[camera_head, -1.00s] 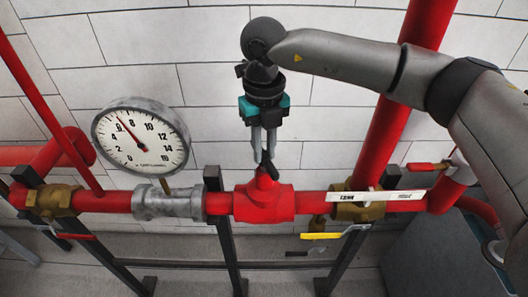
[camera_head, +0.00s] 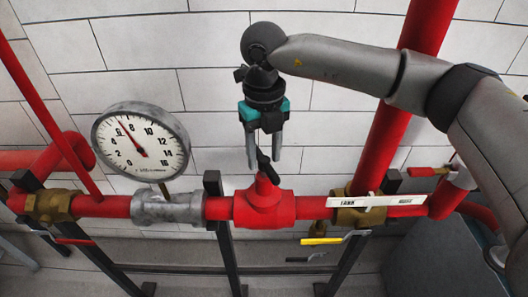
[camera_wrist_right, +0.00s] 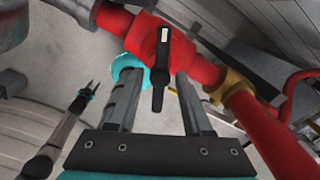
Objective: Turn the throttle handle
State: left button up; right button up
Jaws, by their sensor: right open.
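The throttle handle (camera_head: 264,161) is a small black lever on top of the red valve body (camera_head: 264,205), which sits in the red pipe. In the right wrist view, the handle (camera_wrist_right: 160,72) runs lengthwise between the fingers, with the red valve (camera_wrist_right: 150,38) behind it. My right gripper (camera_head: 265,160) is open and points down over the valve, its fingers on either side of the handle with gaps to it. It also shows in the right wrist view (camera_wrist_right: 158,100). My left gripper (camera_wrist_right: 85,97) shows small at the left there; its opening is unclear.
A round pressure gauge (camera_head: 141,143) stands left of the valve. A brass valve with a white lever (camera_head: 375,201) is on the right, with a yellow lever (camera_head: 321,241) below. A thick red pipe (camera_head: 384,140) rises behind my right arm. The wall is close behind.

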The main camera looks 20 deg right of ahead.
aim_at(264, 159)
notch_tip(264, 159, up, 15)
jog(key=b, duration=0.1)
jog(key=shift+r, duration=0.15)
dwell(0.3)
